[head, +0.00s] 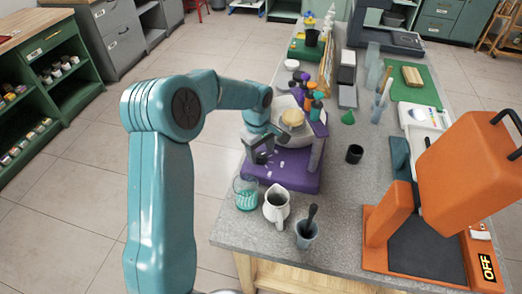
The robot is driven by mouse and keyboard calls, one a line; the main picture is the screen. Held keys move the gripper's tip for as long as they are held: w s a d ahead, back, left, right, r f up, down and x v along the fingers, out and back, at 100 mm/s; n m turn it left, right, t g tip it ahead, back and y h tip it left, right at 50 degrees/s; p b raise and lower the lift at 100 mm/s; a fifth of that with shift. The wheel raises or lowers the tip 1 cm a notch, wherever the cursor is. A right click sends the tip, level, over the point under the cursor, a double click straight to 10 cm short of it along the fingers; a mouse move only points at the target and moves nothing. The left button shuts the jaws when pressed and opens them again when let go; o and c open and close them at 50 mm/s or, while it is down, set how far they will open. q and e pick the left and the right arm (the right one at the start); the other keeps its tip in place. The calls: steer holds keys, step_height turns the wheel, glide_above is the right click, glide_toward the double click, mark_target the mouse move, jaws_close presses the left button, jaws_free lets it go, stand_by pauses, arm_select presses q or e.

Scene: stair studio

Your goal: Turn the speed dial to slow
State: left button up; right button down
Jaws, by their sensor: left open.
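A purple machine (305,180) stands on the near left part of the grey counter. It has a pale grey basin (287,134) with a round tan lump (292,118) in it. Small white marks show on its purple front, beside my gripper. I cannot make out the speed dial; my gripper may cover it. My left gripper (262,156) is open, with its dark fingers in front of the machine's left front face. I cannot tell whether they touch it. My right gripper is not in view.
A glass with teal contents (246,195), a white pitcher (276,206) and a grey cup with a dark tool (307,236) stand close in front of the machine. A black cup (354,154) is to its right. A large orange machine (466,172) with an OFF display fills the right.

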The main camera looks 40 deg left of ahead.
arm_select(q)
steer(key=shift+s+f, duration=0.1)
steer(key=shift+f, duration=0.05)
steer(key=shift+s+d, duration=0.15)
steer(key=shift+s, duration=0.05)
steer(key=shift+w, duration=0.25)
steer(key=c, duration=1)
